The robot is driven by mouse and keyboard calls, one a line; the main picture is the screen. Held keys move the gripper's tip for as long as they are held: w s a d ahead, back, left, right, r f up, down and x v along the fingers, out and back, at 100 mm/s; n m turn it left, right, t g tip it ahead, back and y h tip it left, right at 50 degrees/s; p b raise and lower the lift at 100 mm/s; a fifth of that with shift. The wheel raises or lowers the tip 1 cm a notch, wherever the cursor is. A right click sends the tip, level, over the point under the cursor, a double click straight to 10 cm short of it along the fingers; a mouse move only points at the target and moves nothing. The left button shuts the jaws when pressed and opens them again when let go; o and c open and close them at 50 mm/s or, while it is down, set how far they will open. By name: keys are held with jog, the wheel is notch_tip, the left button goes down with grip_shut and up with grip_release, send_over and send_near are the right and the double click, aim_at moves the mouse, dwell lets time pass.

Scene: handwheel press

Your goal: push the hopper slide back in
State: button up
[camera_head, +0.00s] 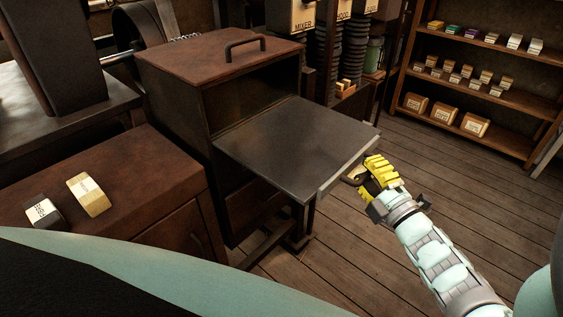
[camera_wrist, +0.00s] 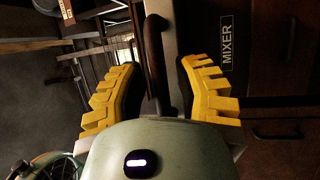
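The hopper slide (camera_head: 297,146) is a flat dark grey plate. It sticks far out of the open front of a brown metal box (camera_head: 230,98) in the head view. A curved brown handle (camera_head: 354,176) sits at the slide's outer edge, partly hidden by my gripper. My gripper (camera_head: 374,170) has yellow ridged fingers and is at that outer edge. In the wrist view my gripper (camera_wrist: 160,88) has its fingers spread, with the brown handle (camera_wrist: 155,62) between them and visible gaps on both sides. Whether a finger touches the slide's edge cannot be told.
A shelf (camera_head: 480,85) with small boxes stands at the back right. The wooden floor (camera_head: 440,170) around my arm is clear.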

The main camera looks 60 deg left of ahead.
aim_at(275, 122)
grip_shut()
jog(key=shift+f, duration=0.1)
jog(key=shift+a+f+b, duration=0.1)
jog(key=shift+a+b, duration=0.2)
jog(key=shift+b, duration=0.2)
jog(key=s+a+b, duration=0.1)
jog(key=a+b, duration=0.1)
jog(key=a, duration=0.1)
jog(key=s+a+b, duration=0.1)
jog(key=a+b, duration=0.5)
jog(key=shift+s+a+f, duration=0.25)
jog(key=shift+s+a, duration=0.05)
jog(key=shift+s, duration=0.1)
jog(key=s+a+b, duration=0.1)
jog(key=a, duration=0.4)
jog(key=s+a+b, duration=0.1)
jog(key=a, duration=0.4)
jog(key=s+a+b, duration=0.1)
jog(key=a, duration=0.4)
jog(key=shift+s+a+r+b, duration=0.2)
jog(key=shift+a+r+b, duration=0.1)
jog(key=shift+r+b, duration=0.05)
jog(key=shift+a, duration=0.2)
jog(key=shift+o, duration=1.3)
grip_release()
jog(key=shift+r, duration=0.1)
